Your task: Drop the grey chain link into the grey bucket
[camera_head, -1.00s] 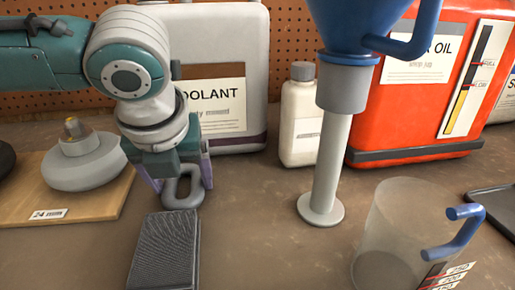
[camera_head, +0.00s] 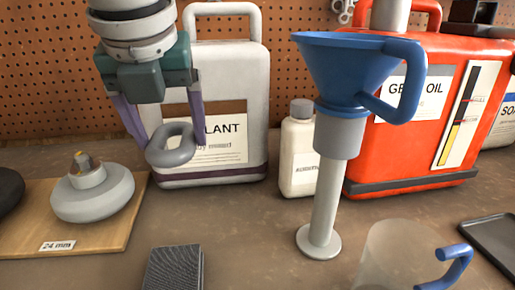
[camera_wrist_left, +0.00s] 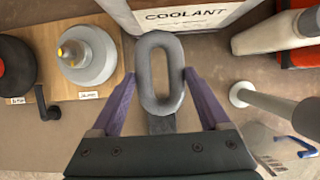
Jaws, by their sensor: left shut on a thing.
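The grey chain link (camera_head: 170,158) is a thick oval ring, held up in the air in front of the white coolant can (camera_head: 250,90). My left gripper (camera_head: 166,136) is shut on it, with a purple finger at either side. The left wrist view shows the link (camera_wrist_left: 143,72) lengthwise between the fingertips, its hole open towards the camera, above the bench and clear of it. I see no grey bucket in either view. My right gripper is not in view.
A blue funnel (camera_head: 350,70) on a grey stand is right of the link. A clear jug (camera_head: 390,255) is front right. A wooden board (camera_head: 110,225) with a grey disc-shaped weight (camera_head: 92,195) is left. A dark ribbed block (camera_head: 173,268) lies in front.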

